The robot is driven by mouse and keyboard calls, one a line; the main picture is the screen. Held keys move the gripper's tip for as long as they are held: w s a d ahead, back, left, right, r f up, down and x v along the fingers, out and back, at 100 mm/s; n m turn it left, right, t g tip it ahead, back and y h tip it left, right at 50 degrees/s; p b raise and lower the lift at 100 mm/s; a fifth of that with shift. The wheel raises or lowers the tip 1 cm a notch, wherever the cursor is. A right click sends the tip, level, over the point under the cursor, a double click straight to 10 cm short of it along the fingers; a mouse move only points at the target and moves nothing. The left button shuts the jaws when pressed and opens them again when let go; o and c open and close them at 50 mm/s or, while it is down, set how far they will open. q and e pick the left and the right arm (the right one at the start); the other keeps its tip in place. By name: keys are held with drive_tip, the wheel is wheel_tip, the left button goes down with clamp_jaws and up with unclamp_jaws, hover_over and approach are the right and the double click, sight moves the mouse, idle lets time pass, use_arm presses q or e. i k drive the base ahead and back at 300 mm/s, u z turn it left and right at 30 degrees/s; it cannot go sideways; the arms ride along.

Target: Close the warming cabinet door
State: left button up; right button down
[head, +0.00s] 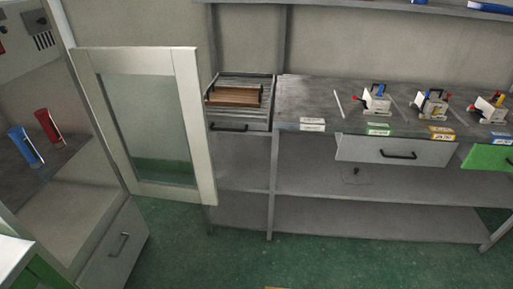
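The warming cabinet (85,215) stands at the left of the head view. Its door (185,120), a pale frame around a glass pane (150,125), stands open and swung out to the right of the cabinet body. Inside, a blue cylinder (25,146) and a red cylinder (48,126) stand on a shelf (65,155). No handle shows clearly on the door. Neither of my grippers is in view.
A grey workbench (310,92) with small clamp-like devices (376,100) and labels runs to the right. A tray with a wooden block (235,96) sits beside the door. A grey drawer (390,150) and a green drawer (488,157) jut forward. Green floor (200,260) is clear in front.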

sight(183, 63)
drive_tip(key=i, duration=0.9)
drive_tip(key=u, duration=0.5)
